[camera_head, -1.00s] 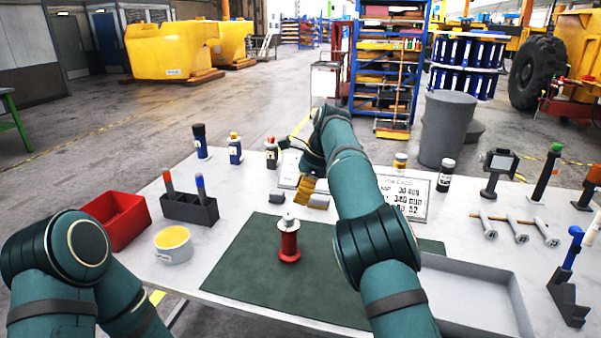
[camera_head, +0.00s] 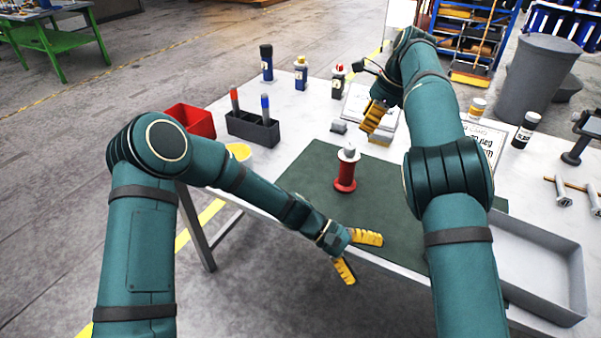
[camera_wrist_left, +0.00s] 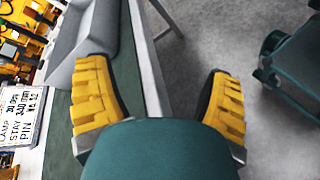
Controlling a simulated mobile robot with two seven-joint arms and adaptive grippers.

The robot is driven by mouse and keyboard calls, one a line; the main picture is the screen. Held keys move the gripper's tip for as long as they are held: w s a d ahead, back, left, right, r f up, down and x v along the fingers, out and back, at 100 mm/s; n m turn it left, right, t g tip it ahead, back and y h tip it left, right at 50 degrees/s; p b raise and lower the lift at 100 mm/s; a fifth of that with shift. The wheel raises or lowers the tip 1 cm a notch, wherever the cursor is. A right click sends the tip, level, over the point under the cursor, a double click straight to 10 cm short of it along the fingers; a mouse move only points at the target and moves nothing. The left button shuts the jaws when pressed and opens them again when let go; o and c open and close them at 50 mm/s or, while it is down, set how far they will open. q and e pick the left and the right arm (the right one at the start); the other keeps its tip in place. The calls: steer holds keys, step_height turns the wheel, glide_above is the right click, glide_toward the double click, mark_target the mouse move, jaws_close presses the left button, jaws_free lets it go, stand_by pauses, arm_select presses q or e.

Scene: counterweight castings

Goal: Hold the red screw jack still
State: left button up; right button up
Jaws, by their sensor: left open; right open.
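The red screw jack (camera_head: 345,172) stands upright on the dark green mat (camera_head: 310,168), with a pale metal top. My left gripper (camera_head: 362,256) is open and empty at the table's front edge, below and slightly right of the jack and apart from it. In the left wrist view its yellow fingers (camera_wrist_left: 158,100) are spread wide over the table edge, and the jack does not show there. My right gripper (camera_head: 377,122) hangs beyond the jack, over the back part of the table, apart from the jack. Its fingers appear close together from this angle.
A grey tray (camera_head: 575,305) lies at the right. Several bottles stand along the back. A printed sign (camera_head: 487,140) is behind my right arm.

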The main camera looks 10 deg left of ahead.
mark_target(341, 166)
arm_select(q)
steer(key=w+a+r+n+t+h, duration=0.1)
steer(key=w+a+n, duration=0.1)
steer(key=w+n, duration=0.1)
steer(key=w+a+r+n+t+h, duration=0.1)
steer(key=w+a+n+t, duration=0.1)
steer(key=w, duration=0.3)
steer(key=w+a+r+n+t+h, duration=0.1)
steer(key=w+a+n+t, duration=0.1)
steer(key=w+a+n, duration=0.1)
steer(key=shift+w+a+n, duration=0.35)
steer(key=shift+w+n, duration=0.15)
steer(key=shift+w, duration=0.15)
steer(key=w+a+n+t, duration=0.2)
steer(key=a, duration=0.1)
steer(key=w+a+r+n+t, duration=0.1)
steer(key=w+a+n+t, duration=0.1)
steer(key=w+a+n, duration=0.1)
steer(key=w+a+r+n+t, duration=0.1)
steer(key=w+a+n+t, duration=0.1)
steer(key=a, duration=0.3)
steer(key=shift+w+n, duration=0.7)
steer(key=shift+w, duration=0.05)
steer(key=x, duration=1.3)
steer(key=shift+w+d+r, duration=0.2)
steer(key=shift+d+r, duration=0.05)
